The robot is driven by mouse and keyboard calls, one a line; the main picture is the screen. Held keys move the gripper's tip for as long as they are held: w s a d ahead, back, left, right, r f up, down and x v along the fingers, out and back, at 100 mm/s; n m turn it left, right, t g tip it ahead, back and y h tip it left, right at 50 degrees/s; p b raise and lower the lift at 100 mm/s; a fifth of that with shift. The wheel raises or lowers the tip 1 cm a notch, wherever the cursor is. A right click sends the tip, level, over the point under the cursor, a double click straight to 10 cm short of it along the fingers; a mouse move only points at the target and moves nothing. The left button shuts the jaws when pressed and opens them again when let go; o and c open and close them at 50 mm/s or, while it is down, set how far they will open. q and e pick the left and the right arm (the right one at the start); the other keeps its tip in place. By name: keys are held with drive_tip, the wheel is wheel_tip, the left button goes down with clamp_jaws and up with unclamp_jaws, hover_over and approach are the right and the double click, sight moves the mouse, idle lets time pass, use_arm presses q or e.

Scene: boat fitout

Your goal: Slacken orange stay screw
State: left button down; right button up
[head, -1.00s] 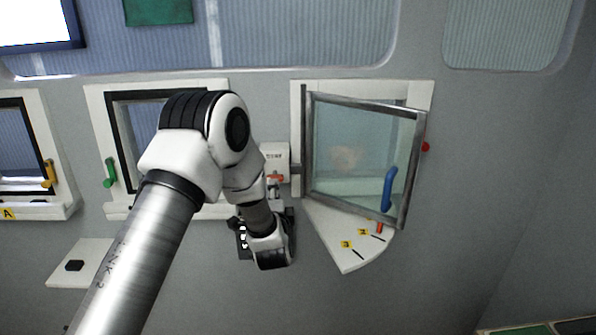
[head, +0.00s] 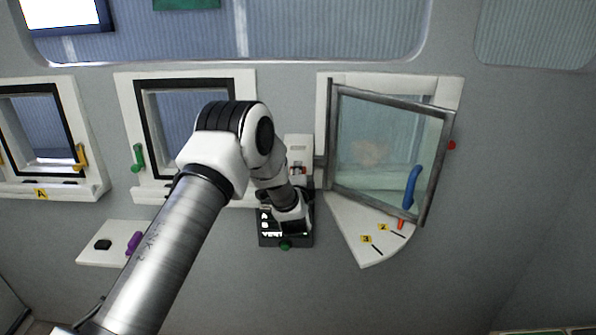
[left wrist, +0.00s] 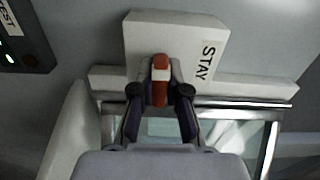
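The orange stay screw (left wrist: 160,88) is an orange-red piece with a pale band, on a white block (left wrist: 205,38) marked STAY. In the head view my left wrist hides most of the gripper. My right gripper is in neither view.
The window pane (head: 385,150) with a blue handle (head: 411,186) stands tilted out over a white quadrant plate (head: 365,240). A dark panel (head: 266,240) with a green knob lies below my wrist. A white shelf (head: 95,258) is lower left.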

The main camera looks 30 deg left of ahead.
use_arm(q)
drive_tip(key=shift+f, duration=0.1)
drive_tip(key=n+b, duration=0.2)
drive_tip(key=n, duration=0.1)
drive_tip(key=shift+f+b, duration=0.15)
drive_tip(key=shift+b, duration=0.25)
drive_tip(key=n+b, duration=0.4)
drive_tip(key=n, duration=0.1)
drive_tip(key=shift+n, duration=0.3)
drive_tip(key=n+b, duration=0.4)
drive_tip(key=shift+f, duration=0.1)
drive_tip(key=n+b, duration=0.4)
drive_tip(key=n, duration=0.1)
drive_tip(key=n+b, duration=1.2)
drive_tip(key=shift+f+n, duration=0.1)
drive_tip(key=shift+n, duration=0.2)
drive_tip(key=shift+r+n+b, duration=0.2)
drive_tip(key=shift+n+b, duration=1.15)
drive_tip(key=shift+n, duration=0.05)
